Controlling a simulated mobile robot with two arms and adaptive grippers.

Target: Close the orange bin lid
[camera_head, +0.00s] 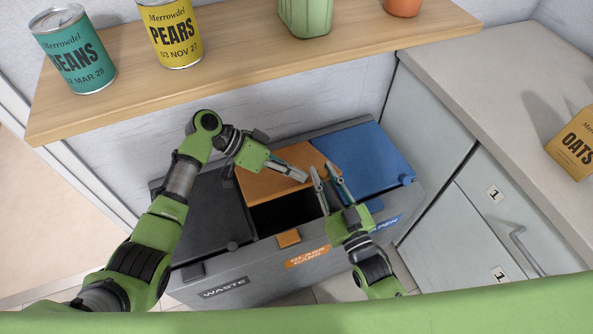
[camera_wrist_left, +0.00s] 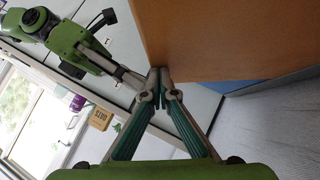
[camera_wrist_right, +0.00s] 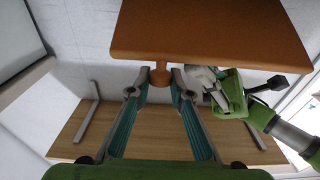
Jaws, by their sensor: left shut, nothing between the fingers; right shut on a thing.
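The orange lid (camera_head: 272,170) is raised over the middle compartment of the grey bin (camera_head: 335,262). A dark opening (camera_head: 285,214) shows in front of it. My right gripper (camera_head: 325,169) is at the lid's right edge in the head view. In the right wrist view its fingertips close on the round orange knob (camera_wrist_right: 160,77) at the lid's edge. My left gripper (camera_head: 304,174) is shut and empty beside the lid, near the right gripper. In the left wrist view its tips are close to a corner of the lid (camera_wrist_left: 220,40); I cannot tell whether they touch.
A black lid (camera_head: 205,215) and a blue lid (camera_head: 365,157) cover the compartments on either side. A wooden shelf (camera_head: 255,62) with cans runs above the bin. A grey cabinet (camera_head: 470,215) stands close on the right, with an oats box (camera_head: 573,145) on its top.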

